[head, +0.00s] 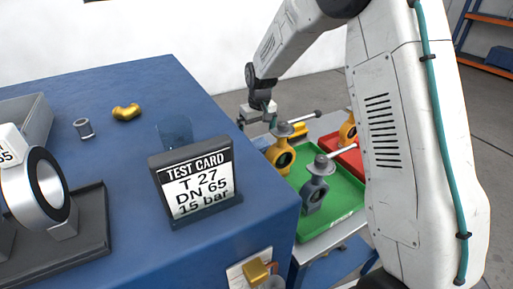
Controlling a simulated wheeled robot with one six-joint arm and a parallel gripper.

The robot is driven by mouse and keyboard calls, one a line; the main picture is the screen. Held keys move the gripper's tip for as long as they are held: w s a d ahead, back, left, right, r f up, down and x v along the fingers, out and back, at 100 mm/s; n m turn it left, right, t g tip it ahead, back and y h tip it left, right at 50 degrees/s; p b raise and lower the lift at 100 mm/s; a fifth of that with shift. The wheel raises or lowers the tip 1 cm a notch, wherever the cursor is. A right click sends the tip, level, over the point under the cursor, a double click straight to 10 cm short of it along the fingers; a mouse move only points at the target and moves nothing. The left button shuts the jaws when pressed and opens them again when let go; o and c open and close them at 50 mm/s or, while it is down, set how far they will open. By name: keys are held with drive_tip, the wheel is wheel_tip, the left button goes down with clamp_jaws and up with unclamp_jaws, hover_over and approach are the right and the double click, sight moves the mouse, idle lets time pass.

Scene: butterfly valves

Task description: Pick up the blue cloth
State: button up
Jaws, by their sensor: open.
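I cannot make out a blue cloth for certain in the head view. A small dark-blue upright patch (175,132) shows just behind the test card, but I cannot tell what it is. My gripper (260,120) is open beyond the right edge of the blue bench, pointing down near the far left end of the green tray. Its fingers are small in view, and I see nothing held between them. My arm hides part of the area to the right of the tray.
The blue bench (105,165) carries the test card (195,185), a yellow elbow (126,112), a metal nut (84,128) and a black fixture with a ring (45,190). The green tray (340,195) holds grey (314,190) and yellow (283,155) valves. A red tray (351,160) lies behind.

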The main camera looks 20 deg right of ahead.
sight(257, 144)
drive_tip(key=f, duration=0.5)
drive_tip(key=shift+w+f, duration=0.1)
drive_tip(key=shift+w, duration=0.25)
drive_tip(key=c, duration=0.9)
wheel_tip(257, 144, up, 10)
drive_tip(key=shift+o, duration=0.4)
